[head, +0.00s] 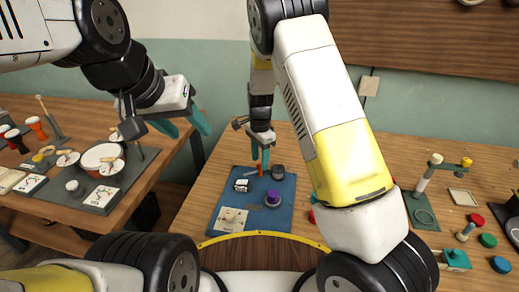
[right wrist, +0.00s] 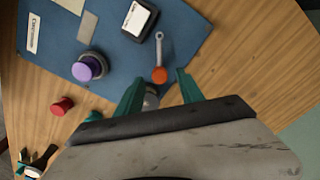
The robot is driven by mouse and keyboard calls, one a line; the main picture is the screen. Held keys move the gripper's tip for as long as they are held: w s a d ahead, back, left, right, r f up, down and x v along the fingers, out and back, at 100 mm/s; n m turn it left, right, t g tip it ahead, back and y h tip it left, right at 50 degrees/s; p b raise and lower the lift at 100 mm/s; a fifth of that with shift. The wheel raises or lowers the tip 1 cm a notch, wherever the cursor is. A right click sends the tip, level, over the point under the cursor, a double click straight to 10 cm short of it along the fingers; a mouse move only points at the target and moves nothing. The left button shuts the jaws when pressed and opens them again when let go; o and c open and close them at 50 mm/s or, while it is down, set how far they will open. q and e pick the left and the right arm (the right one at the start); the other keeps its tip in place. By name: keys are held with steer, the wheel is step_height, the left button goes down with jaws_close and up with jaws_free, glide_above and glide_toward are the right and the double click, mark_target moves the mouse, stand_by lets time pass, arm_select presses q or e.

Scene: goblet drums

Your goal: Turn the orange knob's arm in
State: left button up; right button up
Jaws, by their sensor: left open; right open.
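The orange knob (right wrist: 159,75) is on the blue board (right wrist: 205,40) in the right wrist view. Its thin grey arm (right wrist: 159,47) points away from my gripper, toward the top of that picture. My right gripper (right wrist: 161,80) is open, with one green finger on each side of the orange knob. I cannot tell whether the fingers touch it. In the head view my right gripper (head: 260,158) points down over the back of the blue board (head: 226,204), and the knob is mostly hidden there. My left gripper (head: 188,124) is open and empty, in the air left of the board.
A purple knob (right wrist: 90,66) and a dark-framed box (right wrist: 139,20) share the board. A red piece (right wrist: 62,106) lies off its edge on the wooden table. Stands and coloured discs (head: 488,240) are at the right; a drum (head: 102,157) is on the left table.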

steer(key=shift+f, duration=0.9)
jaws_close()
